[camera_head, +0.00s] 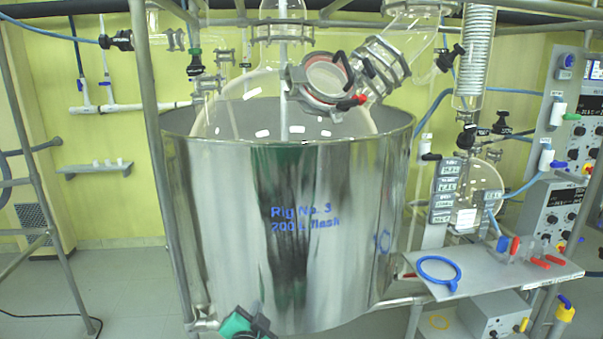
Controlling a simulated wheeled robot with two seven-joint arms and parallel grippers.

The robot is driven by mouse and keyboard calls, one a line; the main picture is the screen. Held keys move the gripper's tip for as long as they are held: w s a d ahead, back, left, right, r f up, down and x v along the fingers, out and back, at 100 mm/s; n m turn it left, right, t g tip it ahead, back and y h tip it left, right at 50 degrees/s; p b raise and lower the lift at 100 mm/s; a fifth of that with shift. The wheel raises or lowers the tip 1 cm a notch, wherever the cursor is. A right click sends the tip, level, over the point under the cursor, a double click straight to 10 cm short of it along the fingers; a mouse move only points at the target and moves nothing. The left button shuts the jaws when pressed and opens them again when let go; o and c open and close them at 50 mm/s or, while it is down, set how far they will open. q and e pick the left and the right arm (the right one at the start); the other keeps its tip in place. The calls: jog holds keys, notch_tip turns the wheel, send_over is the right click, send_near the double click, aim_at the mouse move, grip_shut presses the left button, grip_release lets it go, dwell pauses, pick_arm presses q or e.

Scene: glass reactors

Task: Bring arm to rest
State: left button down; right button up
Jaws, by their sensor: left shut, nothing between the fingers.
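My left gripper (258,326) shows only in part, as a green and black shape at the bottom edge, in front of the lower wall of the big steel vessel (330,250). It is shut and empty. The rest of its arm is cut off by the frame. I cannot tell whether it touches the vessel. My right gripper is not in view.
The vessel, marked "Rig No. 3", stands inside metal frame poles (160,160). A glass neck with a clamped round lid (325,77) rises above it. At right, a shelf (500,272) holds a blue ring (438,270) and red-handled tools. Floor shows at lower left.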

pick_arm(q)
jog(key=s+a+f+n+g, duration=0.2)
jog(key=s+a+f+g, duration=0.2)
jog(key=s+f, duration=0.4)
jog(key=s+a+f+n+g, duration=0.3)
jog(key=s+a+f, duration=0.3)
jog(key=s, duration=0.4)
jog(key=s+a+f+n+g, duration=0.1)
jog(key=s+f+g, duration=0.15)
jog(key=s, duration=0.65)
jog(key=s+a+f+n+g, duration=0.1)
jog(key=s+a+f+g, duration=0.15)
jog(key=s, duration=0.65)
notch_tip(320, 180, down, 28)
jog(key=g, duration=0.2)
jog(key=s+a+f+g, duration=0.1)
jog(key=s+a+f, duration=0.1)
jog(key=s+f, duration=1.7)
notch_tip(320, 180, down, 3)
jog(key=shift+s+a+r+p, duration=0.2)
jog(key=shift+s+a+p, duration=0.05)
jog(key=shift+a+p, duration=0.1)
